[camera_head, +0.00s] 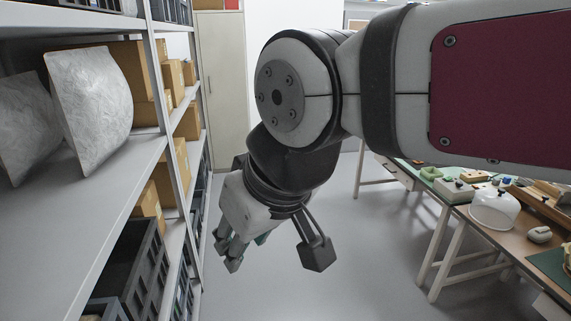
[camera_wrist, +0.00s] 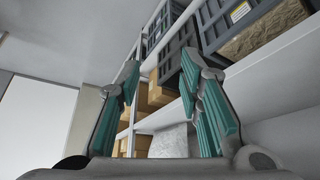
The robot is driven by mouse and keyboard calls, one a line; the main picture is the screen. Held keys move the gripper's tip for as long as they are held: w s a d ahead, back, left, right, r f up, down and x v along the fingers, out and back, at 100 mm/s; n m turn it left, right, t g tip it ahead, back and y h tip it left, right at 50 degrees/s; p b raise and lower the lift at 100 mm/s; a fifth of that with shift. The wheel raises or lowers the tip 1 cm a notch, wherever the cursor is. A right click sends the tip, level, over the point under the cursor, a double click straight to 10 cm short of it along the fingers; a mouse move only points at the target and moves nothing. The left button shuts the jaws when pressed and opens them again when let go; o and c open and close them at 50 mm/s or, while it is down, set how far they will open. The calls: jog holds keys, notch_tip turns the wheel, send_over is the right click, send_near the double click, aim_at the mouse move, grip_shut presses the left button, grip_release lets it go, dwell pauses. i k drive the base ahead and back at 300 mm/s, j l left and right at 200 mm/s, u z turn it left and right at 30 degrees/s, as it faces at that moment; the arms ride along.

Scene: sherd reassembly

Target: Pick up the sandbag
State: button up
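My gripper (camera_head: 229,251) hangs in the aisle in the head view, pointing down beside the shelf rack and away from the tables. In the wrist view its two green-padded fingers (camera_wrist: 161,64) stand apart with nothing held between them. A small pale grey, rounded lump (camera_head: 539,234) lies on the near table at the right edge of the head view; it may be the sandbag, but it is too small to be sure. My gripper is well to the left of it. No sandbag is recognisable in the wrist view.
The shelf rack (camera_head: 97,225) on the left holds crumpled silvery bags (camera_head: 92,105), cardboard boxes and dark crates (camera_head: 133,275). A clear dome (camera_head: 494,209), trays and a green mat (camera_head: 553,264) are on the right-hand tables. The floor between is clear. My arm crosses the upper right.

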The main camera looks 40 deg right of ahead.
aim_at(539, 234)
jog(key=z, duration=2)
jog(key=k+z, duration=0.15)
jog(key=z, duration=0.8)
jog(key=i+j+z, duration=0.25)
jog(key=i+j, duration=0.35)
jog(key=i, duration=0.25)
jog(key=i+j+z, duration=0.2)
jog(key=i+j, duration=0.6)
